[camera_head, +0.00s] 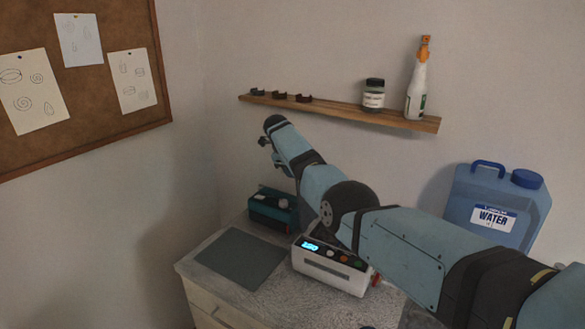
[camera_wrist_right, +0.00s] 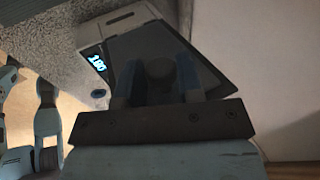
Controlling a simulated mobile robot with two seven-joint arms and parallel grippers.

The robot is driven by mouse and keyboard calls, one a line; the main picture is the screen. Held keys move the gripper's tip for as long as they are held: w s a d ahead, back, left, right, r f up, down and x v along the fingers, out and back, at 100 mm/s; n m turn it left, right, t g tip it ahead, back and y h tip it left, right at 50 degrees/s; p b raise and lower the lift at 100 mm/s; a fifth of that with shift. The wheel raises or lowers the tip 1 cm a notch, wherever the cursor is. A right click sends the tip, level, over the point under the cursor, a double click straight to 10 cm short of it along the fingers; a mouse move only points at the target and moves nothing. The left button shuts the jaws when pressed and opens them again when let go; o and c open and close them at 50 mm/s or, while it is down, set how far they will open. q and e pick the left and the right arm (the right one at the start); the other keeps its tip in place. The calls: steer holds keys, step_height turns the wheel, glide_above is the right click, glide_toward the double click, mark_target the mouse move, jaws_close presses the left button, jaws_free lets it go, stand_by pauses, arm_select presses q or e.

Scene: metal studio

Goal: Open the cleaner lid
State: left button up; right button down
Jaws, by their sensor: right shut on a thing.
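The white cleaner (camera_head: 328,270) with a lit blue display and buttons stands on the bench in the head view; my right arm covers much of its top. It also shows in the right wrist view (camera_wrist_right: 89,35). There my right gripper (camera_wrist_right: 156,76) is shut on a dark round knob (camera_wrist_right: 159,68) in the middle of a dark plate, which looks like the lid (camera_wrist_right: 195,68). I cannot tell whether the lid is seated or raised. In the head view the right fingers are hidden. My left gripper is in neither view.
A flat grey mat (camera_head: 240,258) lies left of the cleaner. A teal box (camera_head: 272,209) stands behind it. A blue water canister (camera_head: 490,207) is at the right. A wall shelf (camera_head: 340,111) holds a jar (camera_head: 373,95) and a spray bottle (camera_head: 417,85).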

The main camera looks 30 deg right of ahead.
steer(key=c, duration=0.8)
jaws_free()
steer(key=shift+s+d, duration=0.1)
steer(key=shift+r, duration=0.25)
steer(key=b+v, duration=0.3)
steer(key=v, duration=1)
steer(key=shift+r, duration=0.15)
